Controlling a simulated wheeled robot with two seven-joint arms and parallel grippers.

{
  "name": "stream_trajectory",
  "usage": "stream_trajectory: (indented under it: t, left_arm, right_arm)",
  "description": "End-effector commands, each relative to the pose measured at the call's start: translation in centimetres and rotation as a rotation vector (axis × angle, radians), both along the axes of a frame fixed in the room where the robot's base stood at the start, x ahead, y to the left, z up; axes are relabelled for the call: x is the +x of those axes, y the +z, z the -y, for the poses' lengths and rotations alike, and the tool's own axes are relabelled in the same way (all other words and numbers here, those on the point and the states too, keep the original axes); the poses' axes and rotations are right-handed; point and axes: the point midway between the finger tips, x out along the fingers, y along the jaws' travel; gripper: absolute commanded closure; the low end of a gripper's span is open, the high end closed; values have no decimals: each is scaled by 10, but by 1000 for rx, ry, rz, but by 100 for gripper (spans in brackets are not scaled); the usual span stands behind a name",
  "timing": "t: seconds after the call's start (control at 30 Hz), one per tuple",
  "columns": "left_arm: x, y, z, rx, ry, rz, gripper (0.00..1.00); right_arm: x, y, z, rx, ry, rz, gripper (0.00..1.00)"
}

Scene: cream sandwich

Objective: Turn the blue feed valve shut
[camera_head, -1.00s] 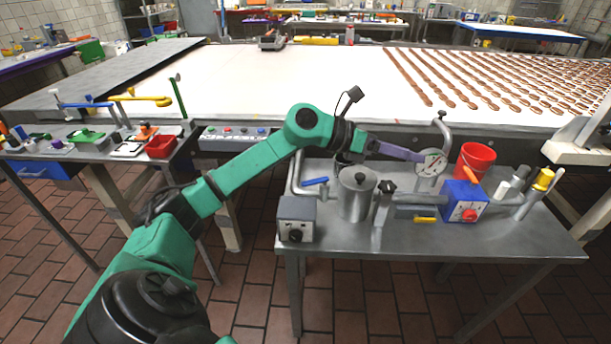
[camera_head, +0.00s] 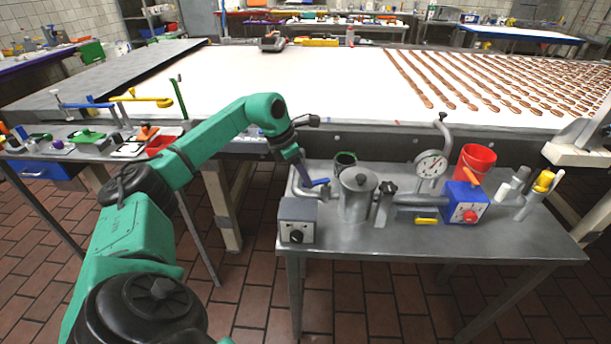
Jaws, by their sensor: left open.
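The blue feed valve handle (camera_head: 319,183) sits on a grey pipe at the left end of the near metal table, just left of the lidded metal pot. It lies nearly level, its right end pointing toward the pot. My left gripper (camera_head: 305,179) comes down from the upper left with its tips at or very near the handle's left end. It is open, and nothing shows held in it. Whether it touches the handle or has it between the fingers I cannot tell. The gripper partly hides the pipe behind. My right gripper is not in view.
The metal pot (camera_head: 357,199) stands close right of the handle, with a grey control box (camera_head: 297,221) in front. Farther right are a dial gauge (camera_head: 431,165), a blue box with a red knob (camera_head: 464,203) and a red bucket (camera_head: 476,160). The conveyor (camera_head: 300,85) runs behind.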

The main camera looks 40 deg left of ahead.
Motion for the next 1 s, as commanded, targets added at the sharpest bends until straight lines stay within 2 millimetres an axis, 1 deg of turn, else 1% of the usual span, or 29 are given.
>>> stream_trajectory:
  t: [0.13,0.33,0.37,0.4,0.47,0.5,0.77,1.0]
  left_arm:
    - [4,-10,2,1,0,0,48]
    - [4,-11,2,0,0,1,48]
    - [4,-11,2,0,0,1,55]
    - [4,-10,2,0,0,1,70]
    - [4,-10,2,0,0,1,93]
    - [4,-10,2,0,0,1,100]
    - [3,-10,2,1,7,2,100]
    - [1,-10,6,2,76,2,100]
  right_arm:
    - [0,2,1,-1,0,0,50]
    - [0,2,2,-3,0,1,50]
    - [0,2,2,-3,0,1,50]
    - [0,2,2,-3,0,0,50]
    - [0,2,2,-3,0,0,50]
    - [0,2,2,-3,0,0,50]
    - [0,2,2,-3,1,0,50]
    - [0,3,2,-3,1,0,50]
